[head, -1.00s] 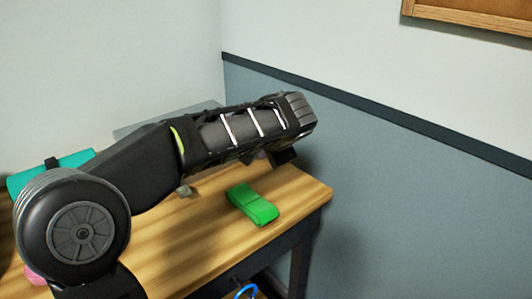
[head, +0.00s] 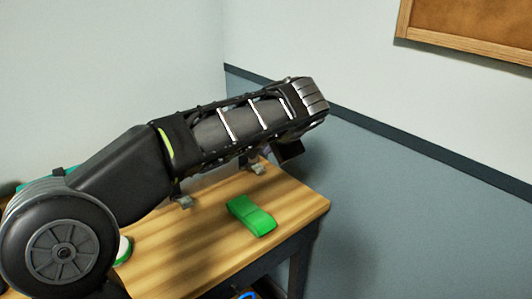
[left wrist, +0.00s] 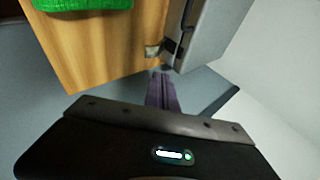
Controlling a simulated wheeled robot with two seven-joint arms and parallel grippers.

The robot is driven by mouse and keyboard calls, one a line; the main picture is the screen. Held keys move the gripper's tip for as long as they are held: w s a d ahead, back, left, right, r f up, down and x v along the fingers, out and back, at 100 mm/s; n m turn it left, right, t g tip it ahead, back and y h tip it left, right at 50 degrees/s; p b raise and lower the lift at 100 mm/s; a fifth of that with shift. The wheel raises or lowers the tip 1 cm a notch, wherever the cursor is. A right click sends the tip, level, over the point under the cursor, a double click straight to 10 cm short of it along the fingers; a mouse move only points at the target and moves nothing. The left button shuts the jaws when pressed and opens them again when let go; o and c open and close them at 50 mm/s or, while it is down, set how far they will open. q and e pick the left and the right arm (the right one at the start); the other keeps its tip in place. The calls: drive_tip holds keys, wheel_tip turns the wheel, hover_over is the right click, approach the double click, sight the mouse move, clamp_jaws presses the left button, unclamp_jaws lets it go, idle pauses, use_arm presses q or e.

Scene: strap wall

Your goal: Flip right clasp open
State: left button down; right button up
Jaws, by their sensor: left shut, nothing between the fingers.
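A grey case stands at the back of the wooden table, mostly hidden behind my left arm in the head view; its side shows in the left wrist view (left wrist: 208,35). The small grey right clasp (head: 257,166) hangs at its front. A metal clasp part also shows in the left wrist view (left wrist: 152,51), beside the case. The left clasp (head: 182,200) shows below my forearm. My left gripper (head: 267,151) is shut and empty, its purplish fingers close to the right clasp. Whether they touch it, I cannot tell. My right gripper is not in view.
A folded green strap (head: 252,216) lies on the wooden table (head: 200,255) near its right edge. A white and green round item (head: 123,251) is partly hidden at left. The blue-grey wall stands close to the right. A corkboard (head: 475,25) hangs above.

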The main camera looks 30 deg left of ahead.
use_arm(q)
drive_tip(key=v, duration=0.5)
drive_tip(key=shift+r, duration=0.45)
